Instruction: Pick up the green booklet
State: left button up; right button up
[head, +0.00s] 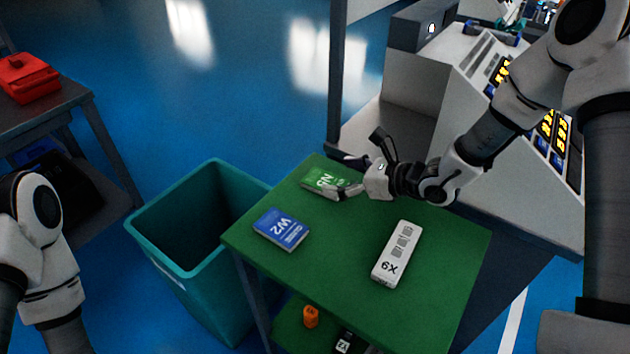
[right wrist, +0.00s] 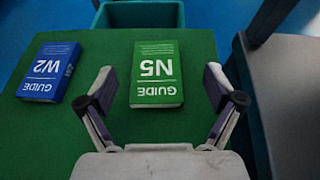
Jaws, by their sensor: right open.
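The green booklet (head: 325,180), marked N5, lies flat at the far left part of the green table. In the right wrist view the green booklet (right wrist: 157,75) lies between the spread fingers, with a gap on each side. My right gripper (head: 349,176) is open and empty at the booklet, its fingers reaching in from the right. The right gripper also shows in the right wrist view (right wrist: 158,84). Part of my left arm shows at the left edge of the head view, but its gripper is out of the frame.
A blue booklet (head: 281,229) marked W2 lies nearer on the green table (head: 340,260). A white box (head: 397,253) lies to its right. A teal bin (head: 168,248) stands left of the table. A machine with lit buttons (head: 500,80) stands behind at right.

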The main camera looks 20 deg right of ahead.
aim_at(313, 176)
jog(key=x, duration=0.6)
jog(key=shift+s+a, duration=0.15)
jog(key=shift+s, duration=0.2)
jog(key=shift+c, duration=0.6)
jog(key=c, duration=1.1)
